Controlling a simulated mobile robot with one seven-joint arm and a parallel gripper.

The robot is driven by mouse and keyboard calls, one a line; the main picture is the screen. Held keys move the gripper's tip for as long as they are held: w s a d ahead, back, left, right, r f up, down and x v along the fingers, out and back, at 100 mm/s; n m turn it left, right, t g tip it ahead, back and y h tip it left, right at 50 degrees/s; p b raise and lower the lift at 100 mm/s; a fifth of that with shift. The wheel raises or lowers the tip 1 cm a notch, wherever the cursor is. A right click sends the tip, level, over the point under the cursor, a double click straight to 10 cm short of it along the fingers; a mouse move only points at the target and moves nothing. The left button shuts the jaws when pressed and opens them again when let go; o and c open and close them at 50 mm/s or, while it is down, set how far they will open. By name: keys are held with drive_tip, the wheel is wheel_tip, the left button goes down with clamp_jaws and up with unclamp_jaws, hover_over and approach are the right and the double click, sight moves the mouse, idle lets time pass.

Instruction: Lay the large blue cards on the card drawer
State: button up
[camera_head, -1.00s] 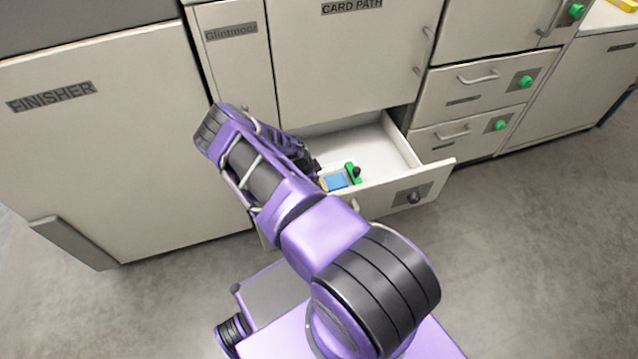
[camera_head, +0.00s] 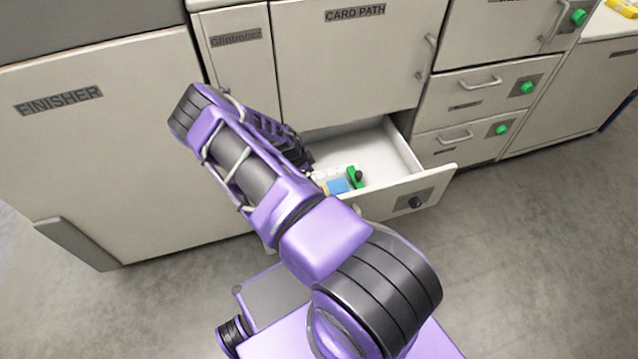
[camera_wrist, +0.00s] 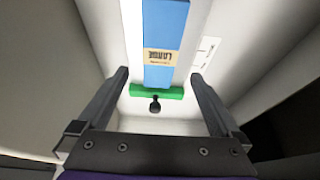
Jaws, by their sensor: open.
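The blue cards (camera_wrist: 165,45), with a tan band reading LARGE, lie in the open drawer (camera_head: 436,179) below the CARD PATH panel. They show small and partly hidden by my arm in the head view (camera_head: 338,186). A green bar (camera_wrist: 157,93) with a black knob sits at their near end in the wrist view. It also shows in the head view (camera_head: 352,178). My gripper (camera_wrist: 160,75) is open and empty, its fingers spread to either side of the green bar. In the head view the fingers are mostly hidden by my arm.
A white printed label (camera_wrist: 205,52) lies beside the cards. The FINISHER cabinet (camera_head: 110,170) stands on the left. Shut drawers (camera_head: 480,85) with green knobs are on the right. The grey floor (camera_head: 540,240) is clear at right.

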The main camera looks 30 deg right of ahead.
drive_tip(key=shift+v, duration=2.4)
drive_tip(key=shift+a, duration=0.1)
